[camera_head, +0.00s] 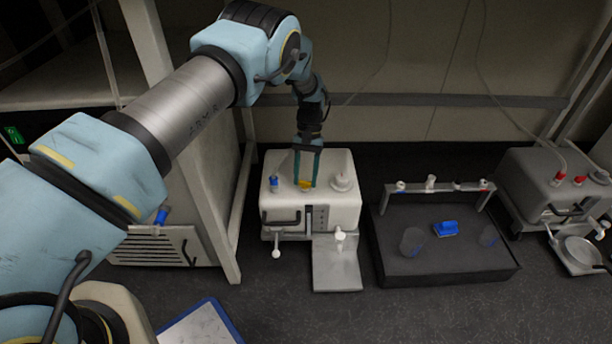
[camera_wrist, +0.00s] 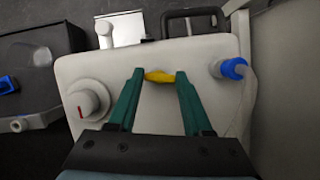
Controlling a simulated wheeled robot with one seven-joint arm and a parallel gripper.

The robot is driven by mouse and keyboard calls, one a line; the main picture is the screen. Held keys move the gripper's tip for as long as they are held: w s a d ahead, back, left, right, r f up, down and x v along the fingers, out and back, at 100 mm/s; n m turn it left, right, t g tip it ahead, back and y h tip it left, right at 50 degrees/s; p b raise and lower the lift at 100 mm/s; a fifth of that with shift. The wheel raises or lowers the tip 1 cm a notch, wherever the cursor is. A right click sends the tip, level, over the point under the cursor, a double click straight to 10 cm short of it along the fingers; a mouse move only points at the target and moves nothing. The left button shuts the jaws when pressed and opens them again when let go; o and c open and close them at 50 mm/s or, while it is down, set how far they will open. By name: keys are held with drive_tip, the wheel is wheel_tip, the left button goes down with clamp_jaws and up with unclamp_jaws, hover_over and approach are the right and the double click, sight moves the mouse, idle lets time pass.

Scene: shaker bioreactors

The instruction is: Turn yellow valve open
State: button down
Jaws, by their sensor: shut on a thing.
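The yellow valve (camera_head: 304,185) sits on top of a white box-shaped machine (camera_head: 335,207). It also shows in the wrist view (camera_wrist: 160,77), between the tips of my green fingers. My gripper (camera_head: 307,183) points down over the machine's top and is shut on the yellow valve. In the wrist view my gripper (camera_wrist: 160,80) has one fingertip at each end of the valve. The valve's handle lies roughly crosswise between the fingers in that view. Its base is hidden.
A blue valve (camera_wrist: 231,68) and a white knob (camera_wrist: 88,101) flank the yellow valve. A black tray (camera_head: 450,270) with a rack, cups and a blue block stands right. A second machine (camera_head: 545,180) is farther right. A frame post (camera_head: 240,215) stands close left.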

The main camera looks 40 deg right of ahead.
drive_tip(key=shift+n+g+h, duration=0.3)
drive_tip(key=shift+n+h, duration=0.1)
drive_tip(key=shift+n, duration=0.8)
drive_tip(key=shift+c, duration=1.6)
unclamp_jaws()
drive_tip(key=p+v, duration=0.1)
drive_tip(key=v, duration=0.6)
drive_tip(key=shift+r+p, duration=0.2)
drive_tip(key=shift+p, duration=0.15)
drive_tip(key=shift+w, duration=0.15)
